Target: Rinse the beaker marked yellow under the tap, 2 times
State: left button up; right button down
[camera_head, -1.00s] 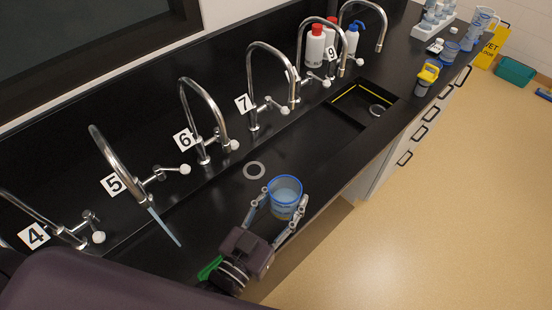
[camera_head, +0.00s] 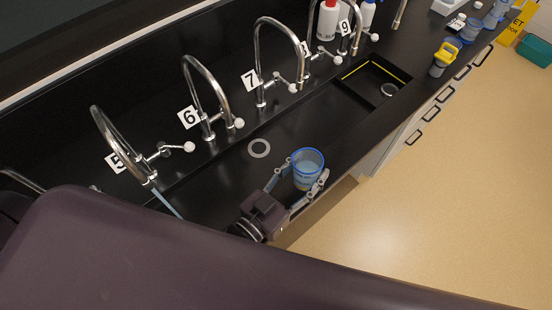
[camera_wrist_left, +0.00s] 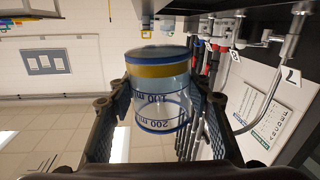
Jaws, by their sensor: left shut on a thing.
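My left gripper (camera_head: 297,185) is shut on a clear beaker (camera_head: 308,168) with a blue rim, held upright near the bench's front edge. In the left wrist view the beaker (camera_wrist_left: 160,90) shows a yellow band and blue volume marks between the two fingers (camera_wrist_left: 160,108). It looks pale blue inside; I cannot tell how full it is. The tap marked 5 (camera_head: 122,145) runs, with a thin stream (camera_head: 167,203) falling to the left of the beaker, apart from it. My right gripper is not in view.
Tap 6 (camera_head: 211,98) and tap 7 (camera_head: 279,62) stand along the back. A grey ring (camera_head: 259,148) lies behind the beaker. A dark basin (camera_head: 373,80) and a yellow-topped container (camera_head: 445,58) are to the right. My own dark body part covers the lower left.

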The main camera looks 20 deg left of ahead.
aim_at(295, 161)
pick_arm(q)
jog(key=shift+a+f+n, duration=0.15)
jog(key=shift+a+n, duration=0.05)
jog(key=shift+n, duration=0.3)
jog(key=shift+w+a+r+n, duration=0.1)
jog(key=shift+a+r+n, duration=0.2)
jog(key=shift+n, duration=0.1)
jog(key=shift+w+a+r+n+g, duration=0.2)
jog(key=shift+w+n+g, duration=0.1)
jog(key=shift+w+n, duration=0.15)
jog(key=shift+a+f+n, duration=0.1)
jog(key=shift+f+n, duration=0.15)
jog(key=shift+f, duration=0.05)
jog(key=shift+w+a+f+n+b, duration=0.1)
jog(key=shift+a+f+n+b, duration=0.2)
jog(key=shift+n+b, duration=0.3)
jog(key=shift+w+a+f+n+g+b, duration=0.3)
jog(key=shift+w+a+n+g+b, duration=0.25)
jog(key=shift+n, duration=0.25)
jog(key=shift+a+f+n, duration=0.1)
jog(key=shift+f+n, duration=0.1)
jog(key=shift+n, duration=0.2)
